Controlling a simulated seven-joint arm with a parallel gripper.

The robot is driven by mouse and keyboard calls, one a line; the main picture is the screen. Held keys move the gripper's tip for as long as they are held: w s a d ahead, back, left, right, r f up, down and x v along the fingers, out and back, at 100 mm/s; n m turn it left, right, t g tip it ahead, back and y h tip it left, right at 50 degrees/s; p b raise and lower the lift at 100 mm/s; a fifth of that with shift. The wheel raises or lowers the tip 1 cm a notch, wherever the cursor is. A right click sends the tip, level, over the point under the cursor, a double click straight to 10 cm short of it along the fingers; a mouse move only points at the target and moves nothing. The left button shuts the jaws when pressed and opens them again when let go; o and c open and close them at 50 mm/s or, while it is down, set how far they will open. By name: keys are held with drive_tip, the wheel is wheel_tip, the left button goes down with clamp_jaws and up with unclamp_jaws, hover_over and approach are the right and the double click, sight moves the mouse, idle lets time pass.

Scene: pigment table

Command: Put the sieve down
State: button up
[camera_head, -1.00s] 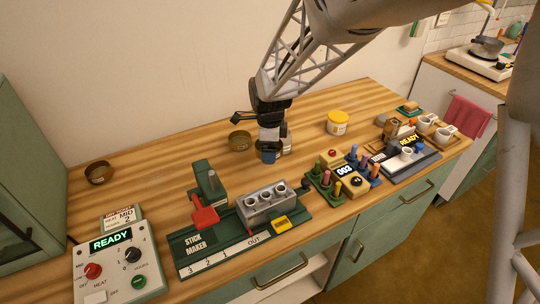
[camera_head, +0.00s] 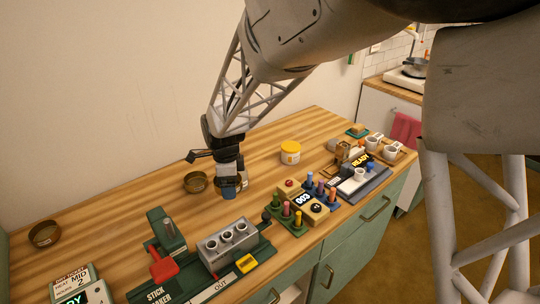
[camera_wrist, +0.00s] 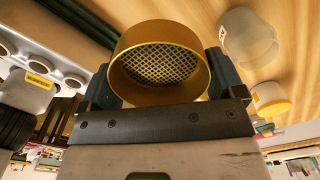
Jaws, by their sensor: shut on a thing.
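The sieve (camera_wrist: 155,38) is a brass-coloured ring with a dark wire mesh, seen large in the wrist view. My gripper (camera_wrist: 163,82) is shut on it, with a blue-grey finger at each side of the ring. In the head view my gripper (camera_head: 228,190) is over the wooden table (camera_head: 277,178), behind the stick maker. There the sieve is mostly hidden by the near finger. I cannot tell whether its underside touches the table.
A translucent jar (camera_wrist: 247,38) is close by my gripper. A yellow-lidded jar (camera_head: 290,152) stands farther right. The stick maker (camera_head: 228,243) is in front. Bare wood lies behind.

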drive_tip(key=w+d+r, duration=0.1)
drive_tip(key=w+d, duration=0.5)
drive_tip(key=d, duration=0.4)
drive_tip(key=w+d+r, duration=0.1)
drive_tip(key=w+d, duration=0.6)
drive_tip(key=d, duration=0.4)
drive_tip(key=shift+w+n, duration=0.2)
drive_tip(key=shift+n, duration=0.1)
drive_tip(key=shift+w, duration=0.15)
hover_over(292, 146)
drive_tip(key=shift+w+f, duration=0.2)
drive_tip(key=shift+f, duration=0.55)
drive_tip(key=shift+f, duration=1.8)
drive_tip(key=shift+f, duration=0.15)
drive_tip(key=o, duration=0.7)
